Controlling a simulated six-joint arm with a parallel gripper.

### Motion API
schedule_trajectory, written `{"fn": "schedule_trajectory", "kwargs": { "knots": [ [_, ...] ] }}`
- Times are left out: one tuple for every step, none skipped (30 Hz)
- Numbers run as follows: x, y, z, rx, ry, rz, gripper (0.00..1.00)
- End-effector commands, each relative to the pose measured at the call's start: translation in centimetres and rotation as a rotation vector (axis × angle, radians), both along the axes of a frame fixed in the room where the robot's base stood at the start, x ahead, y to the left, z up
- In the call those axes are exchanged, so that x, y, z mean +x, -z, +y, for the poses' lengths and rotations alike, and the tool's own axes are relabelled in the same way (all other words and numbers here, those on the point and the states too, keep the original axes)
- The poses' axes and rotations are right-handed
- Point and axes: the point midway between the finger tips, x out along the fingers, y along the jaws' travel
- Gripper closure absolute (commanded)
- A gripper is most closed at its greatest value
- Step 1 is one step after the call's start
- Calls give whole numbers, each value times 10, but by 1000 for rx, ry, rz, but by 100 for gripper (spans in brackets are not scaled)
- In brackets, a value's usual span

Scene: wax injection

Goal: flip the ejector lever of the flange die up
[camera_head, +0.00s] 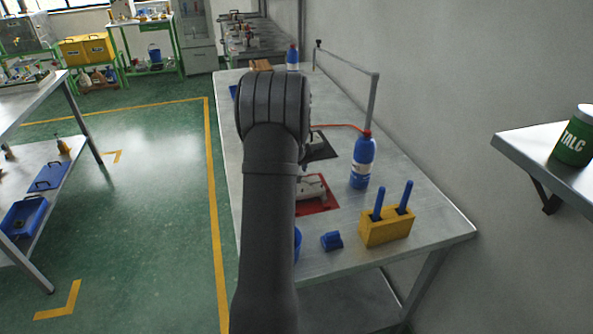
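My grey arm rises up the middle of the picture and covers part of the metal workbench. I cannot tell which piece is the flange die, and no ejector lever can be made out.
On the workbench (425,238) stand a blue bottle (362,165), a yellow block (385,229) with two blue-handled tools, and a blue object (331,241). A grey post with a bar rises by the wall. A shelf (535,150) at right holds a green talc can (575,140).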

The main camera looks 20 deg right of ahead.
Motion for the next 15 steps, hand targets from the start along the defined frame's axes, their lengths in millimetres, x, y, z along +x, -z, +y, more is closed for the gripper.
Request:
{"fn": "schedule_trajectory", "kwargs": {
  "knots": [
    [1,2,-1,0,0,0,59],
    [2,3,-1,0,0,-1,59],
    [2,4,-1,-1,0,-1,59],
    [2,5,-1,-1,0,-1,59],
    [3,5,-1,-1,0,-1,59],
    [3,5,-1,-1,0,-1,59],
    [3,5,-1,-1,0,-1,59],
    [3,5,-1,-1,0,-1,59],
    [2,5,-1,-1,0,-1,59],
    [2,5,-1,0,0,-1,59],
    [2,5,-1,0,0,-1,59],
    [2,5,-1,0,0,-1,65],
    [2,5,-1,0,0,-1,71],
    [2,5,-1,0,0,-1,77],
    [2,5,-1,0,0,-1,85]
  ]
}}
